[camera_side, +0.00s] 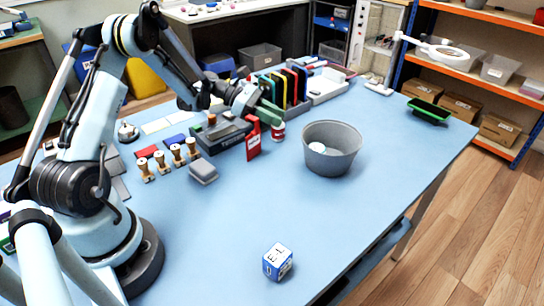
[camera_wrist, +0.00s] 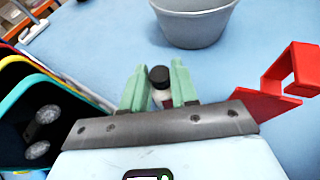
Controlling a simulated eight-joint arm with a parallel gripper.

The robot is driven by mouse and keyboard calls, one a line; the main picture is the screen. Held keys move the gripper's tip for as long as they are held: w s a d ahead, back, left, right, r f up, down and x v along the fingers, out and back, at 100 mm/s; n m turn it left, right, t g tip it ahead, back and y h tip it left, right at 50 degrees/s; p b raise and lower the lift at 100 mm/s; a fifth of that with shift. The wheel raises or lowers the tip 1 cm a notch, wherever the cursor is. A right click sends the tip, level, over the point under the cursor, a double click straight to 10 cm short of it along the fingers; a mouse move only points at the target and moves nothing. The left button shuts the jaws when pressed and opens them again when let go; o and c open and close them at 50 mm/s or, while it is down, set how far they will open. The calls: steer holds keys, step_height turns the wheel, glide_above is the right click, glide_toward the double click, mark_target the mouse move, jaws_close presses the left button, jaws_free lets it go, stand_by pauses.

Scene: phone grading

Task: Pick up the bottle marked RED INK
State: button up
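A small bottle with a dark cap (camera_wrist: 160,75) shows in the wrist view, between and beyond my green fingertips. Its body is mostly hidden there and I cannot read its label. In the side view a small bottle with red and white on it (camera_side: 279,134) stands on the blue table, just below my fingers. My gripper (camera_side: 270,110) points toward it from the upper left. In the wrist view my gripper's two fingers (camera_wrist: 159,90) are apart, one on each side of the bottle, with no clear grip on it.
A red stand (camera_side: 253,140) is close to the bottle's left. A grey bin (camera_side: 331,150) with a white item in it stands to the right. A rack of coloured folders (camera_side: 290,85) is behind. A blue-and-white cube (camera_side: 277,262) sits at the front; the table around it is clear.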

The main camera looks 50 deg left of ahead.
jaws_close()
